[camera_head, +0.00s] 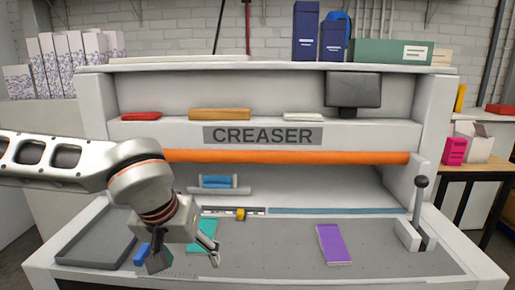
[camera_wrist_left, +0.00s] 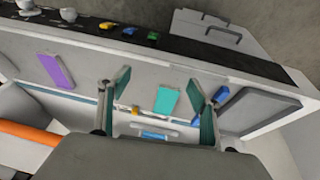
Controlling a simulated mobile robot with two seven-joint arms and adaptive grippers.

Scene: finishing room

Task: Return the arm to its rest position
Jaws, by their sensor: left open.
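My left arm comes in from the left in the head view. My left gripper (camera_head: 186,258) is open, over the front left of the creaser's bed. In the left wrist view its two fingers (camera_wrist_left: 158,95) are spread, with nothing held between them. A teal booklet (camera_head: 207,234) lies on the bed behind the gripper, partly hidden by it. In the left wrist view the teal booklet (camera_wrist_left: 166,100) shows beyond the gap between the fingers. A purple booklet (camera_head: 333,244) lies further right. My right gripper is not in view.
A dark grey tray (camera_head: 88,245) lies at the bed's left, with a blue object (camera_head: 141,254) near it and the gripper. The creaser has an orange bar (camera_head: 290,157) and a black-knobbed lever (camera_head: 419,205) at right. The bed between the booklets is mostly clear.

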